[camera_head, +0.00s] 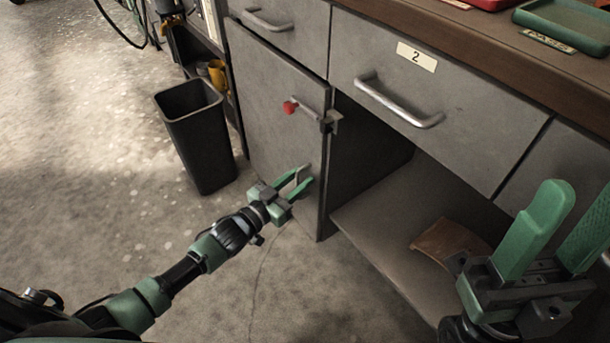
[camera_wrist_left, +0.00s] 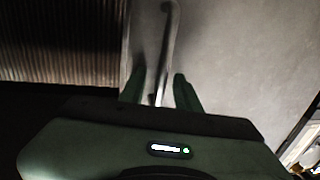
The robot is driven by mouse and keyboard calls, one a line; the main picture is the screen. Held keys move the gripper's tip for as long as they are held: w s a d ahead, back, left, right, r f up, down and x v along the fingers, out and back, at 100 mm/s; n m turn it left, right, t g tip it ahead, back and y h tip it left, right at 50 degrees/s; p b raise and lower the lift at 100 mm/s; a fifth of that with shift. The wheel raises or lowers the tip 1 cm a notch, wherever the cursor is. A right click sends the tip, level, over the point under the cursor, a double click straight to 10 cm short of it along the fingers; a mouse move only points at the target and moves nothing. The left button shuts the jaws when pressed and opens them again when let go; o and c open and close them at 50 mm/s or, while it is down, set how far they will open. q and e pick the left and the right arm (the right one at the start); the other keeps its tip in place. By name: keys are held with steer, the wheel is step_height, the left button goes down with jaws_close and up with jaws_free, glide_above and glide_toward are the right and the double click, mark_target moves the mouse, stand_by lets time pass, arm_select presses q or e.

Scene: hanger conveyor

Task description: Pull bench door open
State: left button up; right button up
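The grey bench door (camera_head: 262,125) is at the upper left of the head view, below a drawer. It has a red knob (camera_head: 290,107) on a latch bar near its top and a metal handle (camera_head: 303,172) low by its right edge. I cannot tell whether the door stands slightly ajar. My left gripper (camera_head: 299,184) is at that handle. In the left wrist view the handle bar (camera_wrist_left: 169,38) runs down between the two open fingers, with gaps beside it. My right gripper (camera_head: 568,225) is open and empty at the lower right, in front of the open compartment.
A dark bin (camera_head: 195,135) stands on the floor left of the door. Right of the door is an open compartment with a brown piece (camera_head: 450,243) on its floor (camera_head: 375,225). A drawer handle (camera_head: 398,103) sticks out above. The floor in front is clear.

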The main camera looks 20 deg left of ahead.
arm_select(q)
steer(key=shift+s+r, duration=0.1)
steer(key=shift+a, duration=0.1)
jaws_close()
stand_by(1.2)
